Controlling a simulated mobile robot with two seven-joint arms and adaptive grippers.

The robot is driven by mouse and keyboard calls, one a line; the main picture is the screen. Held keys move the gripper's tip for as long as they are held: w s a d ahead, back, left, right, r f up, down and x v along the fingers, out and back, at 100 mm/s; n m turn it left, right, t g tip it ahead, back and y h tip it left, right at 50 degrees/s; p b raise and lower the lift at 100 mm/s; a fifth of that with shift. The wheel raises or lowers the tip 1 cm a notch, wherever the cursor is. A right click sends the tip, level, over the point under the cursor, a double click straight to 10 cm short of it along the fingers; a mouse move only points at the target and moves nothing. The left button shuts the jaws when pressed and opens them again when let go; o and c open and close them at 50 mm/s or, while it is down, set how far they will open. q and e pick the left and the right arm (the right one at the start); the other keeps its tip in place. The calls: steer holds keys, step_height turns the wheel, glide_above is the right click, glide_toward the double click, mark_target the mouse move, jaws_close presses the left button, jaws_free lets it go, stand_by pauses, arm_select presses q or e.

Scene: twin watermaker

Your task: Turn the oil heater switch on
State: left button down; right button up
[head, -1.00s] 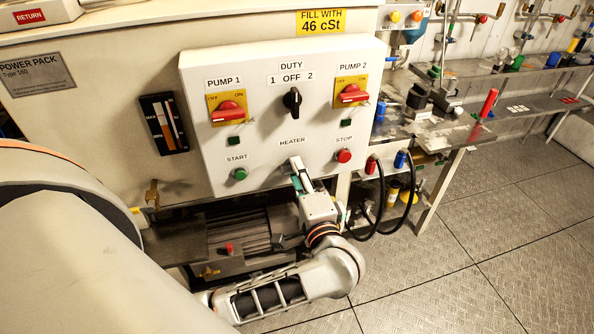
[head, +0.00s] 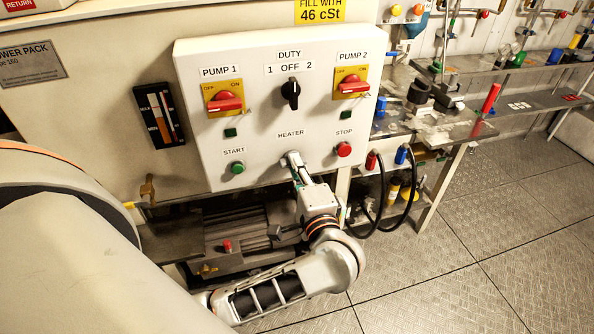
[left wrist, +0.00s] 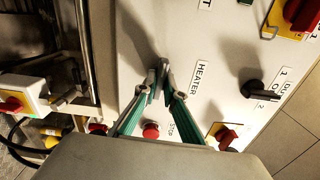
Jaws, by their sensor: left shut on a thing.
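The white control panel (head: 258,115) carries a HEATER label (head: 291,133) at its lower middle. My left gripper (head: 290,156) is just below that label, its fingertips at the panel face. In the left wrist view the green-padded fingers (left wrist: 161,72) converge beside the HEATER label (left wrist: 200,78). They are shut on the small heater switch, which they almost wholly cover. Its on or off position cannot be told. My right gripper is not in view.
Near my gripper are the red stop button (head: 343,149), the green start button (head: 237,168) and the black duty knob (head: 291,92). Red pump switches (head: 225,102) sit above. A bench (head: 440,132) with several fittings stands at the right. Floor (head: 470,235) is clear.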

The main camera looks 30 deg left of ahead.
arm_select(q)
steer(key=m+b, duration=0.1)
steer(key=m, duration=1.6)
steer(key=shift+f, duration=0.1)
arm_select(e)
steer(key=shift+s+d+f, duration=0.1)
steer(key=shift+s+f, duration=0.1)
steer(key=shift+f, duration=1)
arm_select(q)
steer(key=shift+m, duration=0.3)
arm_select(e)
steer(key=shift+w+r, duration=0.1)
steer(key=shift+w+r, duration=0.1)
